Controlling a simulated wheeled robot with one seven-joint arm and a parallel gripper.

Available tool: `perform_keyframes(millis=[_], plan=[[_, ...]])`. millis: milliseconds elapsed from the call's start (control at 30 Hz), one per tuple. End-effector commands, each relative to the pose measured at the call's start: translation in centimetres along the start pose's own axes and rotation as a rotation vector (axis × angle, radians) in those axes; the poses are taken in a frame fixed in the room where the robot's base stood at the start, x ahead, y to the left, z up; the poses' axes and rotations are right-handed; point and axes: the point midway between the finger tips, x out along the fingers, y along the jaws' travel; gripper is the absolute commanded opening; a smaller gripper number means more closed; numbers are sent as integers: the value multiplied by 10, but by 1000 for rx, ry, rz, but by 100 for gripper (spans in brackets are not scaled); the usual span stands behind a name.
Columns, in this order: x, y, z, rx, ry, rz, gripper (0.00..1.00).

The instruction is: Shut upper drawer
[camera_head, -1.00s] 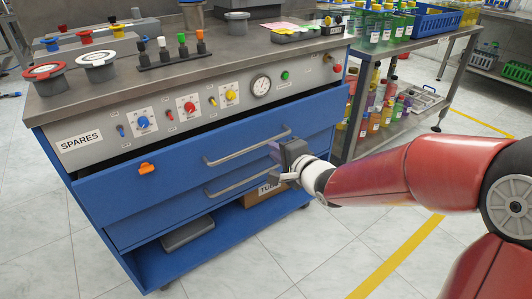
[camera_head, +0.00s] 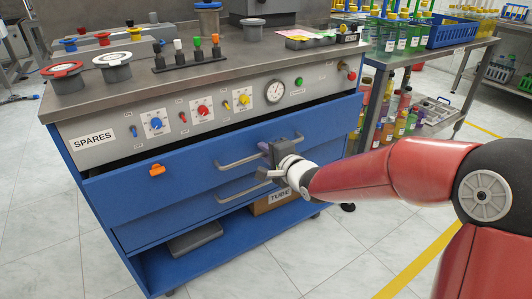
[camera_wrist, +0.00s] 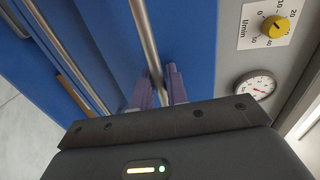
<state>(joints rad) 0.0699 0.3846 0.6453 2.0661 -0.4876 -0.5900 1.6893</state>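The blue upper drawer (camera_head: 190,178) of the cabinet stands partly out, with a dark gap above its front edge. Its grey bar handle (camera_head: 238,161) is on the right half of the front. My gripper (camera_head: 270,153) is at the right part of this handle. In the wrist view the handle (camera_wrist: 145,35) runs between the two purple fingers of my gripper (camera_wrist: 159,80), which sit close on both sides of it. The fingertips are partly hidden in the head view.
A lower drawer (camera_head: 180,209) with its own handle sits just below. The control panel (camera_head: 120,137) with knobs and a gauge is above. A metal shelf cart (camera_head: 440,55) stands at the right.

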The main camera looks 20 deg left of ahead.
Motion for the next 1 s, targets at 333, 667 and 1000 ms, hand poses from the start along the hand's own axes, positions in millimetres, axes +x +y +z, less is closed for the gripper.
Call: perform_keyframes(millis=[333, 667, 1000], plan=[[0, 0, 0, 0, 0, 0, 0], [36, -8, 0, 1, -2, -4, 0], [45, -11, 0, 0, 0, -5, 0]])
